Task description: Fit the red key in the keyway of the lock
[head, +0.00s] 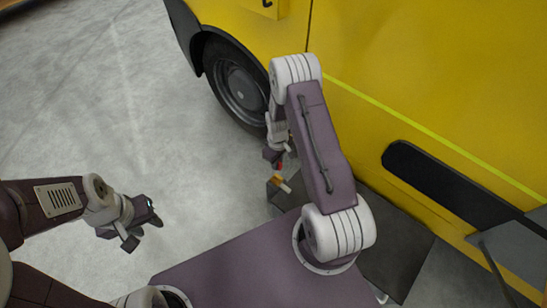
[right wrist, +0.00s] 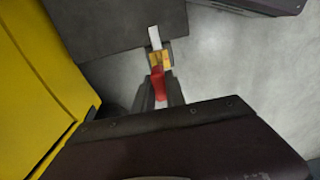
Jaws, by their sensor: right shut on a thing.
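The red key (right wrist: 158,84) is held between the two dark fingers of my right gripper (right wrist: 160,90) in the right wrist view. The key's far end meets or overlaps the near side of a brass-yellow lock (right wrist: 160,58); I cannot tell whether it is inside the keyway. A pale strip (right wrist: 154,37) extends beyond the lock. In the head view the right gripper (head: 275,158) is partly hidden by its own arm, with a little red just above the lock (head: 278,179). My left gripper (head: 143,228) is empty, its fingers apart, over the floor.
A yellow vehicle (head: 430,80) with a dark wheel (head: 236,84) stands close behind the right arm. A dark flat panel (right wrist: 120,27) lies beyond and beneath the lock. Dark slabs (head: 400,245) lie along the vehicle's side. The grey floor (head: 90,110) at left is clear.

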